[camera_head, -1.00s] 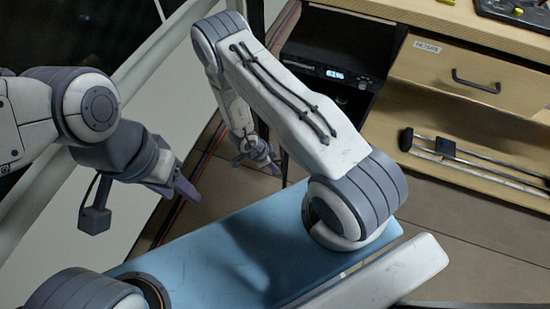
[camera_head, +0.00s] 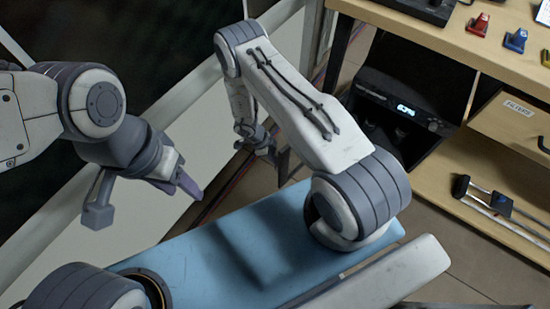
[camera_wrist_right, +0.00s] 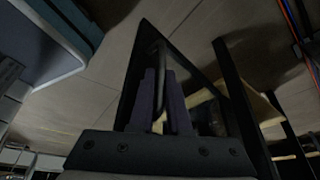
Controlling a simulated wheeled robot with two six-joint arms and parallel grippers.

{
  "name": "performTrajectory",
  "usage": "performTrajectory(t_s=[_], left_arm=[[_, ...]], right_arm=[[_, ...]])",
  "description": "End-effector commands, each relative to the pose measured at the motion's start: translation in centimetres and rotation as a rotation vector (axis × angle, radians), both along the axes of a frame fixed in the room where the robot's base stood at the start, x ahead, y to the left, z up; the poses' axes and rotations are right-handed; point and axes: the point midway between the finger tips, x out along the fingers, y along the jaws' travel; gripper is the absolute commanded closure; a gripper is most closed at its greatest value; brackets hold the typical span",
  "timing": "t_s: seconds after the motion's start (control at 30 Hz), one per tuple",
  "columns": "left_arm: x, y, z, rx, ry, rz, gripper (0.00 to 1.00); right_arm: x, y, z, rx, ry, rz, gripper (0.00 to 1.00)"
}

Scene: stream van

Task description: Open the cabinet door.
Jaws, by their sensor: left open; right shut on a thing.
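My right gripper (camera_wrist_right: 160,100) is shut on the upright bar handle (camera_wrist_right: 161,62) of a dark cabinet door (camera_wrist_right: 187,50) in the right wrist view. The door stands at an angle, with dark frame posts and pale wood shelving to its right. My left gripper (camera_head: 178,185) is open and empty at the left, away from the cabinet.
A device with a lit display (camera_head: 405,109) sits in the bay. A wooden bench (camera_head: 420,25) carries small red and blue items. A drawer (camera_head: 515,125) and a lower shelf with rails (camera_head: 500,210) are at the right. Tiled floor (camera_head: 470,265) is open in front.

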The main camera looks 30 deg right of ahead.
Motion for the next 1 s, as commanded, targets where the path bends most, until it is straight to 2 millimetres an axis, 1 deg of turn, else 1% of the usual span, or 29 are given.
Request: performTrajectory(t_s=[0.5,0.53,0.57,0.6,1.0], left_arm=[[0.0,0.0,-0.1,0.000,0.000,0.000,0.50],[0.0,0.0,-0.1,0.000,0.000,0.000,0.50],[0.0,0.0,-0.1,0.000,0.000,0.000,0.50],[0.0,0.0,-0.1,0.000,0.000,0.000,0.50],[0.0,0.0,0.0,0.000,0.000,0.000,0.50]], right_arm=[[0.4,0.7,-0.1,-0.007,0.004,0.016,1.00],[0.4,0.7,-0.1,-0.007,0.004,0.017,0.81],[0.4,0.7,-0.1,-0.006,0.004,0.017,0.70],[0.4,0.8,-0.1,-0.006,0.003,0.017,0.55],[0.6,1.0,0.1,-0.004,0.000,0.018,0.55]])
